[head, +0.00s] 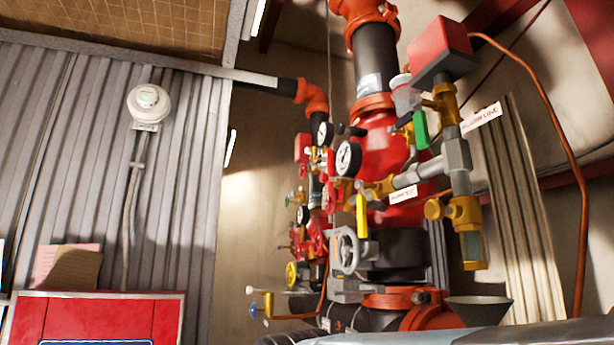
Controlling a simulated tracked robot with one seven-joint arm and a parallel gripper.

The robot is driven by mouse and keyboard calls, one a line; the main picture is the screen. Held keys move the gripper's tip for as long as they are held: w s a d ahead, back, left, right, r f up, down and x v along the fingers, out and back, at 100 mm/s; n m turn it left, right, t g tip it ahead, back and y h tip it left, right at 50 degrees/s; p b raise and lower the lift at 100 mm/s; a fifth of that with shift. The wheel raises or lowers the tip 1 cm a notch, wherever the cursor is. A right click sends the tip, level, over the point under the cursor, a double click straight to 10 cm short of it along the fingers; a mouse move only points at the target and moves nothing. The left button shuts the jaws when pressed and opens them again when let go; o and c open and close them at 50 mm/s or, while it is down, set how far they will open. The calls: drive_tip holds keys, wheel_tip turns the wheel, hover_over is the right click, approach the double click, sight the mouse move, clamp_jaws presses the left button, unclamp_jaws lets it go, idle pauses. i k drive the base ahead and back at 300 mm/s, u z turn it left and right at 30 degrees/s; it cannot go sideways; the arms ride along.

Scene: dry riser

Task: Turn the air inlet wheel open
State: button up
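I cannot tell from this view which wheel is the air inlet wheel, since no readable label names it. A grey spoked handwheel (348,250) stands upright on the front of the large riser, low in the middle. A smaller yellow wheel (292,274) sits to its left and farther back. My gripper is not in view, and nothing is seen touching these wheels.
The red riser valve (382,150) carries pressure gauges (348,158), a yellow lever (362,215), brass side piping (447,105) and a red box (440,48). A copper pipe (577,200) curves down at right. A red cabinet (95,318) stands lower left before corrugated wall (60,150).

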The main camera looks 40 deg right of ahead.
sight(302, 170)
drive_tip(key=u, duration=0.2)
drive_tip(key=i, duration=0.9)
drive_tip(key=z, duration=0.1)
